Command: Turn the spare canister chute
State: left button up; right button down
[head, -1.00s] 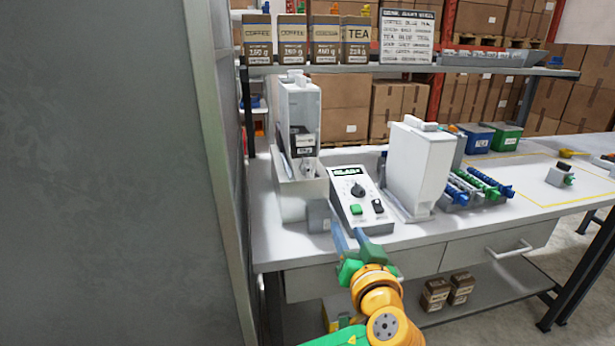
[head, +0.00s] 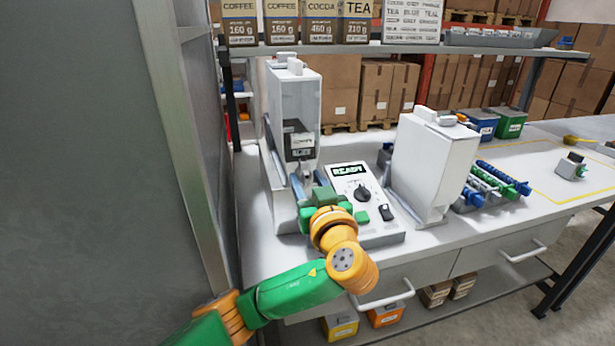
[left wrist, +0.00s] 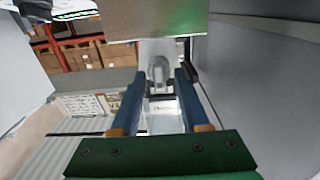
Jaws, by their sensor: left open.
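A clear-fronted canister (head: 295,105) with a dark label stands in the white dispenser at the left of the bench. A small grey chute (head: 306,172) shows under it, partly hidden by my left gripper. My left gripper (head: 312,184) is open just in front of and below this canister. In the left wrist view the grey spout-like chute (left wrist: 159,70) lies between the tips of my blue fingers (left wrist: 158,80); I cannot tell whether they touch it. A second, white canister (head: 430,165) stands right of the control box. I cannot tell which is the spare. My right gripper is out of view.
The control box (head: 365,195) reads READY and stands close to the right of my gripper. A grey wall panel (head: 90,170) closes off the left.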

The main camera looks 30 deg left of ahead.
pick_arm(q)
jog(key=shift+d, duration=0.1)
grip_shut()
